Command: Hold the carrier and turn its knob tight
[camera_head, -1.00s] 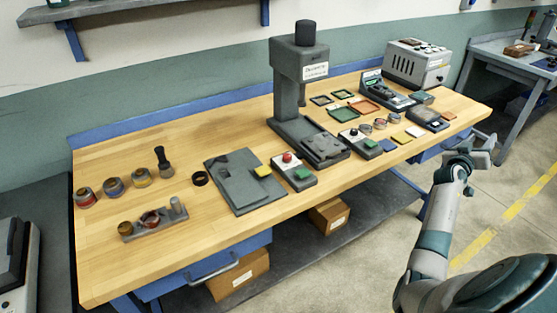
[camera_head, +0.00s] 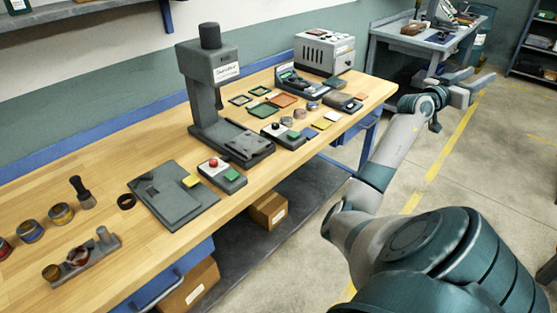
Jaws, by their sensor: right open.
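A small grey carrier (camera_head: 92,254) lies near the front left of the wooden bench. It has a brass-coloured round piece (camera_head: 52,272), perhaps its knob, at its left end. A reddish ring-shaped part (camera_head: 77,257) sits in its middle and a grey post (camera_head: 103,236) stands at its right end. Nothing holds the carrier. My right gripper (camera_head: 472,84) is open and empty at the upper right, out past the bench's right end and far from the carrier. My left gripper is not in view.
A grey press (camera_head: 207,105) stands at the bench's back. A flat grey plate (camera_head: 172,205) and a button box (camera_head: 222,175) lie in front of it. Several rings, a brush (camera_head: 82,192) and trays lie about. A grey machine (camera_head: 324,52) stands at the far end. Bare wood surrounds the carrier.

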